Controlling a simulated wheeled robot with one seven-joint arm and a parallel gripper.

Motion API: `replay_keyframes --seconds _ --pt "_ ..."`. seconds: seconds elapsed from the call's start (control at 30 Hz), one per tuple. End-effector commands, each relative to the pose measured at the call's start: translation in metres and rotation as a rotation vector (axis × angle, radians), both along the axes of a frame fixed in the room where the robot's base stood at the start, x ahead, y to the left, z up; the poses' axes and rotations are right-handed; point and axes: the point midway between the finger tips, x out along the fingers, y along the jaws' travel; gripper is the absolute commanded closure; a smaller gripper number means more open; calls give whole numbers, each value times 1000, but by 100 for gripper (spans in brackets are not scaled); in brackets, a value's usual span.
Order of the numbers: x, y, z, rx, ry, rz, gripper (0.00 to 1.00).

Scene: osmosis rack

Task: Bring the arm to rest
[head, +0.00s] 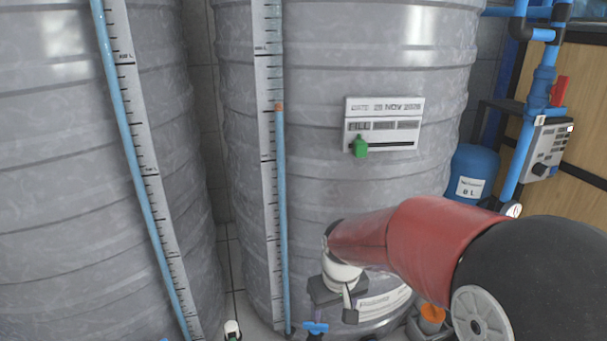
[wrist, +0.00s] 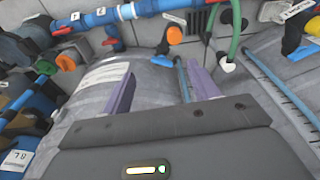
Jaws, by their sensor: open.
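My arm (head: 415,235), with a red link and a black joint, reaches in from the right in the head view. It bends down in front of the middle grey tank (head: 340,60). My gripper (wrist: 160,85) shows in the wrist view with its two purple fingers spread apart and nothing seen between them. In the head view its dark body (head: 338,290) is low, near the foot of the tank, and the fingertips are hard to make out. I cannot tell whether it touches the tank.
Another grey tank (head: 70,150) stands at the left. A label with a green slider (head: 360,147) is on the middle tank. Blue pipes (head: 525,130), a control box (head: 547,147) and a blue vessel (head: 474,172) are at the right. The wrist view shows a blue pipe with valves (wrist: 120,14).

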Motion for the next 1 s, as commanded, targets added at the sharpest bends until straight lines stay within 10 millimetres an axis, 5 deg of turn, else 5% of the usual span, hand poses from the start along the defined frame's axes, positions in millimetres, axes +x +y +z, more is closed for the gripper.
replay_keyframes --seconds 0.03,0.1,0.4,0.63,1.0 --pt "-12 -12 34 11 -38 -32 40" --pt "-29 -25 63 21 -78 -72 40" --pt "-114 -72 156 57 -249 -239 40" --pt "-159 -88 181 68 -333 -321 40" --pt "-168 -90 183 70 -349 -340 40"
